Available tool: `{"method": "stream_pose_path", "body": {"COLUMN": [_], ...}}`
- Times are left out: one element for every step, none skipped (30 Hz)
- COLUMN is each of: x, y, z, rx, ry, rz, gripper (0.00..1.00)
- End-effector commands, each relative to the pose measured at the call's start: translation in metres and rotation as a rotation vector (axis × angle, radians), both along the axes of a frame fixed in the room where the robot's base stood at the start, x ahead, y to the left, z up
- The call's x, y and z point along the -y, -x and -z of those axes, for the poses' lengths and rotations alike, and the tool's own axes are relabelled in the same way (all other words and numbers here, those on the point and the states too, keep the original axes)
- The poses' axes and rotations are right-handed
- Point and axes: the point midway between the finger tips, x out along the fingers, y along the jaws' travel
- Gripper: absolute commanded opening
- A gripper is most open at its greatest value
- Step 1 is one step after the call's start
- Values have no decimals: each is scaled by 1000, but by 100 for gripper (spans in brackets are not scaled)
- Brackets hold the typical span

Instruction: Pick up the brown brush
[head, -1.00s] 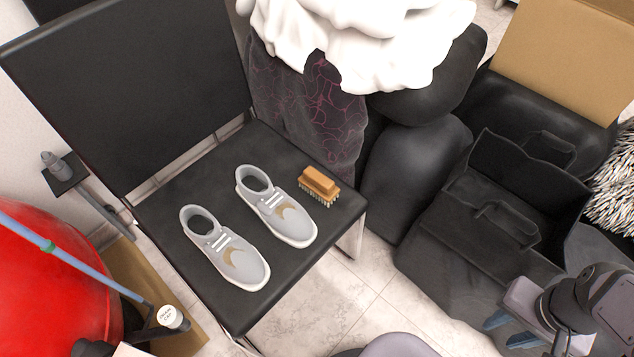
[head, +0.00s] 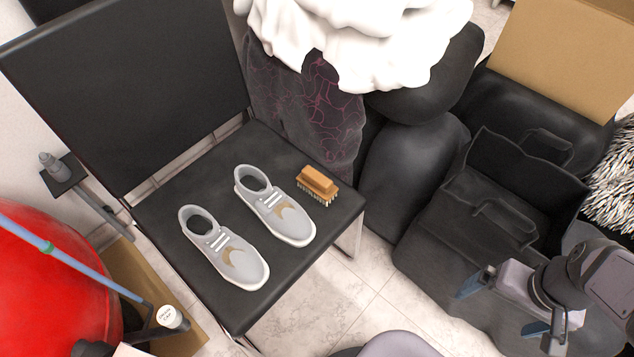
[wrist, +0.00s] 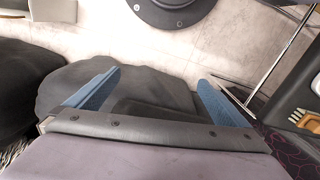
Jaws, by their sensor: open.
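The brown brush (head: 319,181) lies on the right part of the black chair seat (head: 195,283) in the head view, bristles down, beside the right shoe. In the wrist view part of the brush (wrist: 303,118) shows at the right edge. My gripper (head: 512,311) is at the lower right of the head view, well to the right of the chair and apart from the brush. Its two blue fingers stand wide apart in the wrist view (wrist: 155,90), with nothing between them.
Two grey shoes, the left one (head: 235,262) and the right one (head: 283,218), stand on the seat left of the brush. Behind the seat are a patterned dark cloth (head: 315,118) and a white cloth (head: 400,50). A black open bag (head: 470,225) stands between chair and arm.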

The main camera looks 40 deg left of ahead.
Motion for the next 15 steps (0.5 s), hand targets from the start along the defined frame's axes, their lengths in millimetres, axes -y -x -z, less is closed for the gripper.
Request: {"method": "stream_pose_path", "body": {"x": [-17, -28, -45, -60, -76, -100, -119, -137, -162, -178, -194, -213, -226, -237, -251], "y": [-10, -16, -24, -29, -35, -41, -44, -47, -49, -50, -52, -53, -55, -56, -58], "z": [-4, -7, -10, -13, -15, -19, -22, -25, -29, -32, -35, -39, -41, -43, -45], "rx": [7, 13, 22, 29, 37, 50, 61, 71, 83, 91, 98, 105, 108, 109, 110], "ry": [-15, -26, -41, -55, -69, -90, -106, -123, -141, -151, -158, -162, -160, -156, -148], "rz": [-91, -154, -247, -322, -404, -518, -605, -692, -810, -897, -984, -1098, -1184, -1270, -1381], "gripper": [100, 100, 100, 100, 100, 100, 100, 100, 100, 100, 100, 100, 100, 100, 100]}}
